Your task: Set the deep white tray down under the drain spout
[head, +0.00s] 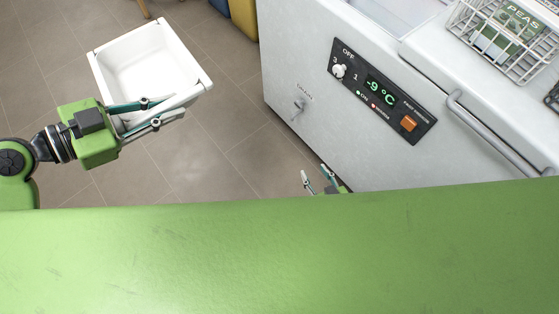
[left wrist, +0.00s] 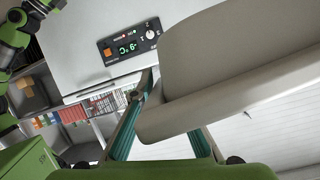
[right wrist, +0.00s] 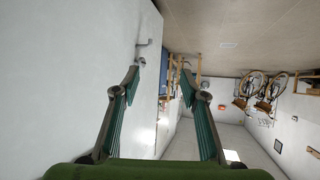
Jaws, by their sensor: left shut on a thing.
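The deep white tray (head: 147,64) is empty and held in the air at the upper left of the head view, left of the white freezer. My left gripper (head: 163,111) is shut on the tray's near wall. In the left wrist view the tray (left wrist: 235,55) fills the upper right, between and past the fingers. The drain spout (head: 298,107) sticks out low on the freezer's side, under a small DRAIN label. The tray is well apart from it. My right gripper (head: 318,181) is open and empty near the freezer; its fingers also show spread in the right wrist view (right wrist: 160,80).
The white freezer (head: 290,60) fills the right, with a control panel (head: 383,90) reading -9 °C, a grey handle (head: 495,135) and a wire basket (head: 505,40) on top. Tiled floor (head: 225,120) lies clear between tray and freezer. Yellow and blue objects (head: 243,15) stand behind.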

